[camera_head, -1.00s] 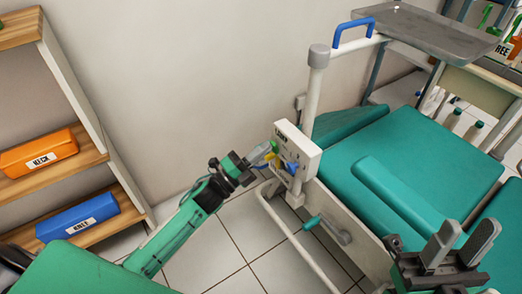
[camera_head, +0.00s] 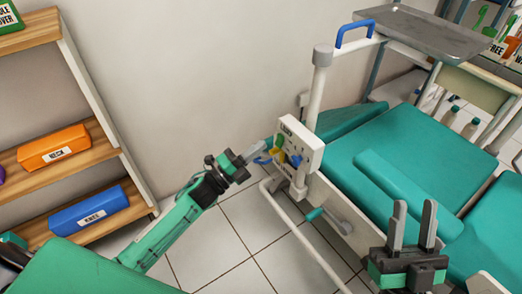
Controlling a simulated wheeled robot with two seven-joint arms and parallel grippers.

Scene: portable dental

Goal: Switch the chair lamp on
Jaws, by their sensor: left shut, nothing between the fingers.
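A white switch box (camera_head: 302,146) labelled "LAMP" is fixed to the post beside the green dental chair (camera_head: 395,150). The lever positions and the lamp's state are not clear. My right gripper (camera_head: 413,222) is open and empty, fingers upward, in front of the chair.
A wooden shelf (camera_head: 118,150) on the left holds an orange box (camera_head: 55,148) and a blue box (camera_head: 90,210). A grey tray (camera_head: 425,32) and a blue handle (camera_head: 353,32) are above the chair. White rails (camera_head: 300,232) run below the switch box. The tiled floor between is clear.

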